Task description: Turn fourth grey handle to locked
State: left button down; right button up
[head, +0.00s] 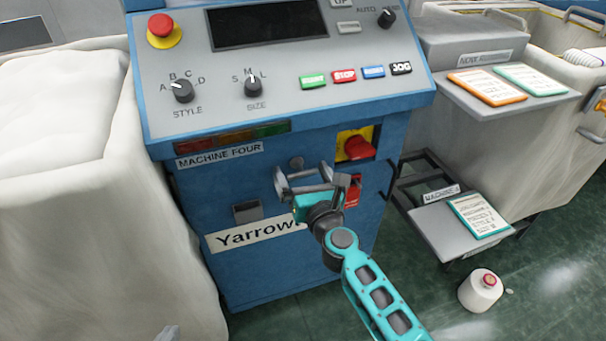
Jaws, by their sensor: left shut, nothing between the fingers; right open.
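The blue machine (262,265) labelled MACHINE FOUR stands in the middle of the head view. A small grey rounded piece (296,162) on its front, seemingly part of the grey handle, shows just above my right gripper. My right gripper (311,183) is open in front of the panel, its fingers to either side below that piece. The gripper hides most of the handle, so I cannot tell its position or whether the fingers touch it. Only a small grey tip of my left gripper (168,333) shows at the bottom edge, apart from the machine and shut on nothing.
A red switch (357,148) on a yellow plate is right of my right gripper. The control panel (215,118) with dials and buttons overhangs above. A low shelf (440,232) and a yarn cone (480,291) are at right.

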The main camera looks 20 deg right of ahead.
jog(key=shift+c, duration=0.5)
jog(key=c, duration=0.7)
jog(key=shift+c, duration=0.2)
